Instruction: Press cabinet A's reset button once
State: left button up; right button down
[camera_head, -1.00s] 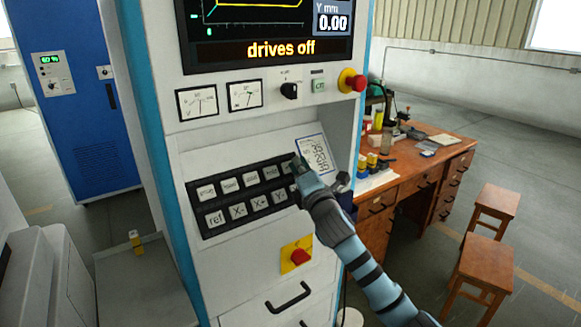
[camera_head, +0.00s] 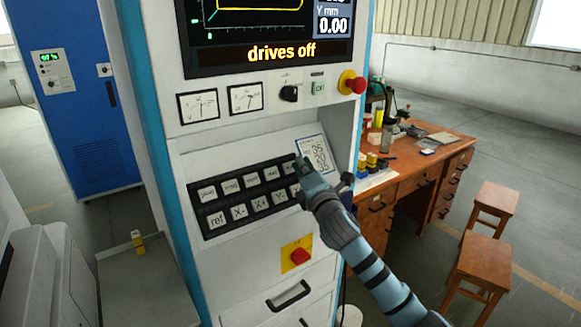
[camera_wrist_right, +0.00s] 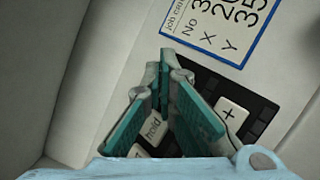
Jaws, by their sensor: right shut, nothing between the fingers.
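A white and blue cabinet (camera_head: 170,145) with a screen (camera_head: 270,30) reading "drives off" stands in front of me in the head view. No label naming it cabinet A is legible. Its sloping black keypad (camera_head: 235,199) has two rows of pale keys, among them "ref" (camera_head: 217,219); I cannot read one marked reset. My right gripper (camera_head: 301,166) is shut and empty at the keypad's right end, hiding keys there. In the right wrist view, its green-padded fingers (camera_wrist_right: 164,75) lie over the keypad, near a "hold" key (camera_wrist_right: 152,129) and a "+" key (camera_wrist_right: 230,117). Contact cannot be told.
A red knob (camera_head: 352,84) sticks out below the screen, and a red knob on a yellow plate (camera_head: 299,257) sits below the keypad. A job card (camera_head: 317,152) lies beside the keys. A blue cabinet (camera_head: 85,110) stands left; a wooden desk (camera_head: 440,150) and stools (camera_head: 483,262) stand right.

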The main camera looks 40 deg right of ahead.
jog(key=s+r+p, duration=0.1)
jog(key=s, duration=0.1)
jog(key=s+r+p, duration=0.1)
jog(key=s+r, duration=0.1)
jog(key=shift+p, duration=0.4)
dwell(0.4)
